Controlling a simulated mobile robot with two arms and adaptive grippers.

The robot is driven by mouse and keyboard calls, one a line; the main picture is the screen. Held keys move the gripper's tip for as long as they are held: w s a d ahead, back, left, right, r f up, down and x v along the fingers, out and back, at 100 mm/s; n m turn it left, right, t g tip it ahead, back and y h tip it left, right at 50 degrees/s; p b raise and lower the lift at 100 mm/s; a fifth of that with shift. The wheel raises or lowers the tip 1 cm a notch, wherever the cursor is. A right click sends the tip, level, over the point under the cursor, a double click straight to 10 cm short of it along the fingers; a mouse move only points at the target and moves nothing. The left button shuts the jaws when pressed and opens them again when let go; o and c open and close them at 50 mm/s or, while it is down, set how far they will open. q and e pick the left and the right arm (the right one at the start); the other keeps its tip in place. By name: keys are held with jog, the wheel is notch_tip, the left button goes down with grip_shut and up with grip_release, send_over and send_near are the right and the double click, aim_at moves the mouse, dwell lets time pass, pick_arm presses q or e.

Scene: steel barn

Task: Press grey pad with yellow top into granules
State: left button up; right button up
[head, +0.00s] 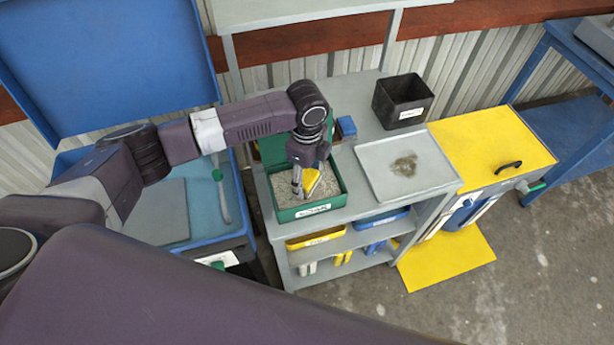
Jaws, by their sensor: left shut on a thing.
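A green box (338,200) on the grey shelf cart holds pale grey granules (325,201). My left gripper (304,190) reaches down into this box and is shut on the pad (312,181), of which mainly the yellow top shows. The pad's grey part is mostly hidden by the fingers. I cannot tell how deep the pad sits in the granules. My right gripper is not in view.
A grey tray (376,157) with a dark smudge lies right of the green box, and a black bin (418,90) stands behind it. A yellow-topped cabinet (475,140) adjoins the cart. An open blue chest (72,160) is at left.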

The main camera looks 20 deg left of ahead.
aim_at(307, 177)
pick_arm(q)
jog(key=shift+r+p, duration=2.45)
jog(key=shift+p, duration=0.15)
jog(key=shift+r, duration=1.05)
